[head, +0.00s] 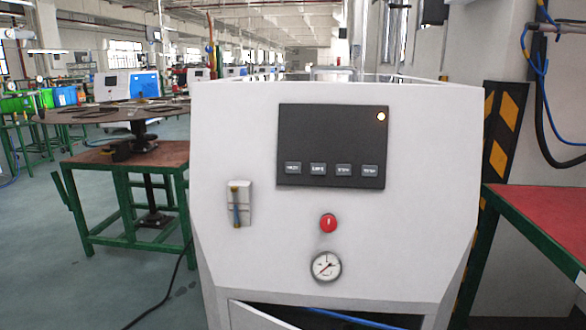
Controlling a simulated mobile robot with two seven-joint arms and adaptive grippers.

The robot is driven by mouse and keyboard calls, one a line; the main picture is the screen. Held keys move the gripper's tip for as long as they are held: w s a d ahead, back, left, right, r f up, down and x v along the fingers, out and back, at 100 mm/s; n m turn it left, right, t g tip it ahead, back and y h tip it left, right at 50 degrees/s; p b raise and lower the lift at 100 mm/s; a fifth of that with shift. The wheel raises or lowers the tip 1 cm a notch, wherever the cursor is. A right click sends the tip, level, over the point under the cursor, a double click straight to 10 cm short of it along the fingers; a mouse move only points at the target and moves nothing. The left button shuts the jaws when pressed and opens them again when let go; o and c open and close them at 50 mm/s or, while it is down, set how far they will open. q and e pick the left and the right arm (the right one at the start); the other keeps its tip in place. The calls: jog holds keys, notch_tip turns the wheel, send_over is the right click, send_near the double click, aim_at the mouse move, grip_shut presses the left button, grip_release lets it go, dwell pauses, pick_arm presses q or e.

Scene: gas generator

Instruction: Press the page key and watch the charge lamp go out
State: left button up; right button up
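The white gas generator (230,130) stands straight ahead in the head view. Its dark panel (330,135) carries a row of several small grey keys along the lower edge: the first (293,168), the second (318,169), the third (344,170) and the rightmost (370,171). The key labels are too small to read surely, so I cannot tell which is the page key. A round lamp (381,116) at the panel's upper right glows orange-white. Neither of my grippers is in view.
A lower flap (262,317) stands partly open, with a blue hose inside. Green-framed tables stand left (125,155) and right (545,215).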

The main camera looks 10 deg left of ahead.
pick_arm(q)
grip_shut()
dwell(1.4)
